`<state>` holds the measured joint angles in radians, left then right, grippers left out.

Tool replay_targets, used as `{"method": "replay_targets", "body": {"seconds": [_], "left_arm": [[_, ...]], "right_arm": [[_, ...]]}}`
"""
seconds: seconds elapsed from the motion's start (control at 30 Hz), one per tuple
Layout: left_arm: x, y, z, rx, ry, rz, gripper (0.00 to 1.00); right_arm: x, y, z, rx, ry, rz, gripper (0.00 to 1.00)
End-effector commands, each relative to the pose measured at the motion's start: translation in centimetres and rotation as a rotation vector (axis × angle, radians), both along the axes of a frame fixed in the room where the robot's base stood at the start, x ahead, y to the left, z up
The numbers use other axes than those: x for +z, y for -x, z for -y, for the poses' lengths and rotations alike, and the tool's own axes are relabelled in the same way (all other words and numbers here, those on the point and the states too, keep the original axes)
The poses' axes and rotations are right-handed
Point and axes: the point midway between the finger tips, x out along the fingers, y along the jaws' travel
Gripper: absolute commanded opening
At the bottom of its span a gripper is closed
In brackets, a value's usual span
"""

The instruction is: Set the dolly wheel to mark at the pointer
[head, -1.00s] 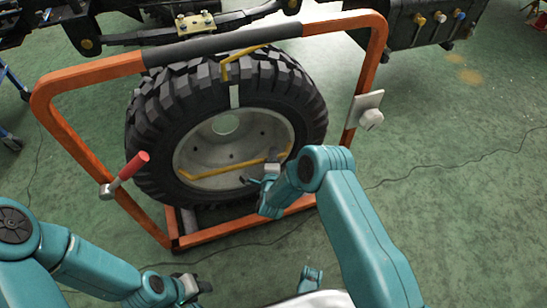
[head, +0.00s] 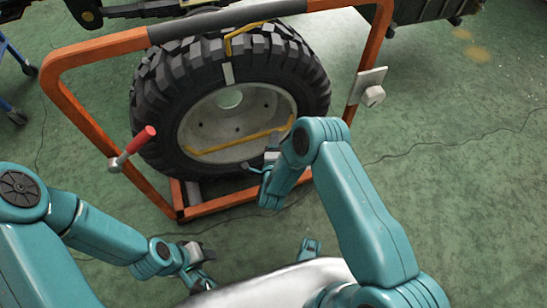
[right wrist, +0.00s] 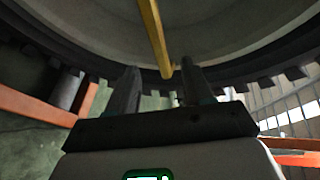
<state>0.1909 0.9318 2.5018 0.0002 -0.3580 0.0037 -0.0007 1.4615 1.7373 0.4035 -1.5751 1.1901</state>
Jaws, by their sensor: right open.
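The dolly wheel (head: 160,110) is a black knobbly tyre on a pale rim, upright inside an orange dolly frame (head: 100,150). A white mark (head: 228,74) is on the upper tyre sidewall. The yellow pointer (head: 229,46) hangs from above, its tip just above the mark and nearly in line with it. A yellow bar (head: 235,143) crosses the rim. My right gripper (head: 262,166) is open at the wheel's lower right; in the right wrist view, the bar's end (right wrist: 157,45) shows beyond and between its fingers (right wrist: 158,88). My left gripper (head: 198,265) is low, away from the wheel.
A red-handled lever (head: 135,146) sticks out at the frame's left side. A plate with a pale knob (head: 371,95) is on its right side. A dark vehicle chassis (head: 425,8) stands behind. Green floor (head: 455,190) is clear at the right, with a thin cable across it.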

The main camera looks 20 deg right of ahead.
Motion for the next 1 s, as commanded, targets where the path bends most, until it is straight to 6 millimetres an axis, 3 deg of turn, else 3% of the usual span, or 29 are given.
{"method": "replay_targets", "body": {"seconds": [0.03, 0.2, 0.4, 0.6, 1.0], "left_arm": [[1.0, 0.1, 0.1, -0.005, 0.001, -0.002, 0.43], [2.2, 0.5, 0.4, -0.017, 0.003, -0.008, 0.43], [3.0, 0.7, 0.6, -0.025, 0.005, -0.012, 0.43], [3.1, 0.7, 0.7, -0.027, 0.005, -0.013, 0.43], [3.1, 0.7, 0.7, -0.027, 0.005, -0.013, 0.43]], "right_arm": [[0.7, 1.3, -0.7, 0.006, -0.001, -0.005, 0.51], [1.4, 5.3, -2.2, 0.004, 0.001, -0.004, 0.51], [1.8, 8.4, -3.3, 0.002, 0.001, 0.0, 0.51], [1.9, 9.4, -3.6, 0.0, 0.001, 0.002, 0.51], [1.9, 9.3, -3.6, 0.0, 0.0, 0.002, 0.51]]}}
